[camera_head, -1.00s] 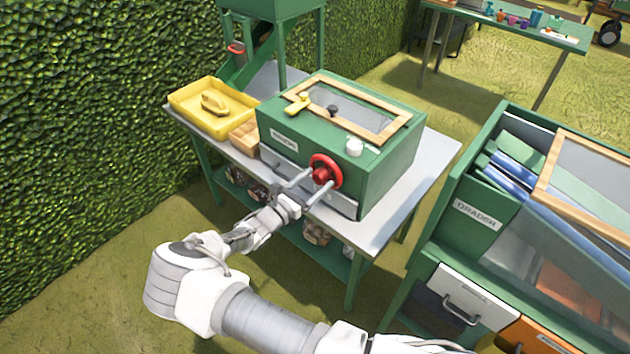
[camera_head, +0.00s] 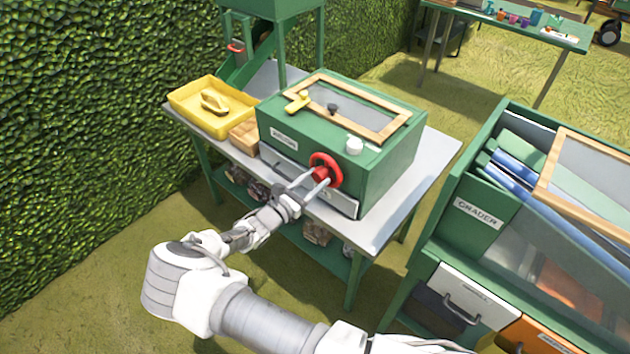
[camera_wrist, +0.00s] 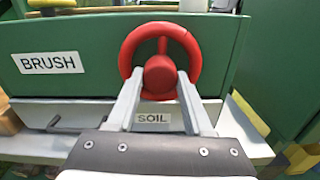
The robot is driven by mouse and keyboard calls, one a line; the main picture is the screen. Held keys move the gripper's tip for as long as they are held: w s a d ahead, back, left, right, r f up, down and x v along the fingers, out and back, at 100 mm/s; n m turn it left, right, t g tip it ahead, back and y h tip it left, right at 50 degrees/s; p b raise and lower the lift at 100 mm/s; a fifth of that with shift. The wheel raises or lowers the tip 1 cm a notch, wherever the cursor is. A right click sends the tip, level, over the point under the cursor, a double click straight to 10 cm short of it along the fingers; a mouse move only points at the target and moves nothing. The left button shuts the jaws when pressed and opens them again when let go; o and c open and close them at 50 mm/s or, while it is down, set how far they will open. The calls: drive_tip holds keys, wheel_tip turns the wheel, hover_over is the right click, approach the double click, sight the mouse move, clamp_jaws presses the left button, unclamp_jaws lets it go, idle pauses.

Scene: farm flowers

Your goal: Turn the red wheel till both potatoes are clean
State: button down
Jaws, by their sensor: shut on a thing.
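The red wheel (camera_head: 326,170) is on the front of the green box (camera_head: 390,160) on the table. In the wrist view the wheel (camera_wrist: 160,38) is upright, its rim around a red hub (camera_wrist: 160,77). My gripper (camera_head: 318,176) is in front of the wheel, its two fingers reaching to either side of the hub. In the wrist view my gripper (camera_wrist: 160,88) is shut on the hub. The box has a wood-framed, glazed lid (camera_head: 350,105), which is down. No potatoes can be made out through the lid.
A yellow tray (camera_head: 190,120) with a yellow-handled brush (camera_head: 214,101) stands left of the box. A wooden crate (camera_head: 243,137) sits beside it. A drawer labelled SOIL (camera_wrist: 60,112) is below the wheel. A second green cabinet (camera_head: 450,225) stands at the right.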

drive_tip(key=m+b, duration=0.2)
drive_tip(key=m, duration=0.2)
drive_tip(key=shift+f, duration=0.1)
drive_tip(key=m+b, duration=0.1)
drive_tip(key=m, duration=0.3)
drive_tip(key=shift+a, duration=0.1)
drive_tip(key=m+b, duration=0.4)
drive_tip(key=m, duration=0.3)
drive_tip(key=m+b, duration=0.2)
drive_tip(key=m, duration=0.1)
drive_tip(key=shift+m, duration=0.4)
drive_tip(key=m+b, duration=0.2)
drive_tip(key=m, duration=0.1)
drive_tip(key=shift+m+b, duration=0.3)
drive_tip(key=shift+b, duration=0.1)
drive_tip(key=m+b, duration=0.4)
drive_tip(key=shift+m, duration=0.4)
drive_tip(key=shift+r+m+b, duration=0.2)
drive_tip(key=shift+m+b, duration=0.6)
drive_tip(key=shift+b, duration=0.1)
